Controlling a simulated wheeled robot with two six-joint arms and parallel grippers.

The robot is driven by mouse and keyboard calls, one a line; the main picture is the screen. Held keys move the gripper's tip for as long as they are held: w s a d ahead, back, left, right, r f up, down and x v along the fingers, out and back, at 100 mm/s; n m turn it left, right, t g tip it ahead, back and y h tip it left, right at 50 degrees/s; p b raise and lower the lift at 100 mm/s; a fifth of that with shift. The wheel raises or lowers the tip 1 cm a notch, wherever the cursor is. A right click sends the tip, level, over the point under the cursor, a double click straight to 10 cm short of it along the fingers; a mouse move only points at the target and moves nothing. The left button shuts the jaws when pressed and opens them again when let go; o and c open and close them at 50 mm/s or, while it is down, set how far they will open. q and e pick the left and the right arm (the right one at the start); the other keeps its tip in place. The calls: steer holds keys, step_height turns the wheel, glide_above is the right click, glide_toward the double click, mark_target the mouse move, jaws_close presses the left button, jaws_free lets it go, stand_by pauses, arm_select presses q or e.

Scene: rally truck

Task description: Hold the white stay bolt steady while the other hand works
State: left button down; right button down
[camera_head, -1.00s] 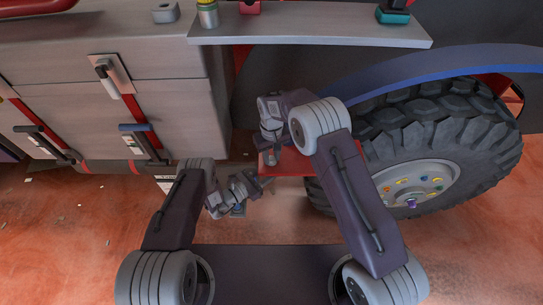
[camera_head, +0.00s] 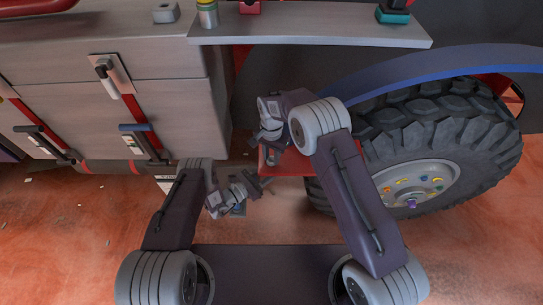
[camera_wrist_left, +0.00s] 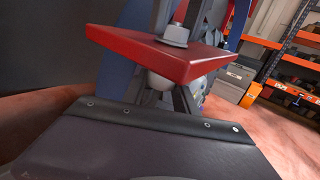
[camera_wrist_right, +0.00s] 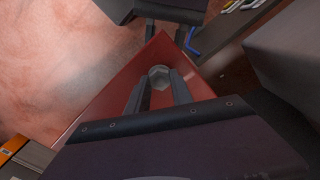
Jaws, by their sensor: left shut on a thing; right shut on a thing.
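A red plate (camera_head: 295,167) sticks out beside the wheel; it also shows in the left wrist view (camera_wrist_left: 140,55) and right wrist view (camera_wrist_right: 110,88). A grey hex nut (camera_wrist_right: 158,77) sits on its top face. My right gripper (camera_head: 272,146) is above the plate, its fingers shut on the nut from both sides. The rounded white head of the stay bolt (camera_wrist_left: 157,80) shows under the plate. My left gripper (camera_head: 262,183) is below the plate and shut on that head. The bolt's shank is hidden by the plate.
A big wheel (camera_head: 430,150) stands just right of the plate. A grey shelf (camera_head: 310,30) with several items juts out above. Grey drawers (camera_head: 120,120) with handles are at the left. Open reddish floor (camera_head: 60,230) lies below.

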steer(key=m, duration=0.4)
steer(key=shift+r+m, duration=0.15)
steer(key=shift+m, duration=1.75)
steer(key=c, duration=1.1)
jaws_free()
step_height(320, 180, up, 12)
steer(key=shift+f, duration=0.1)
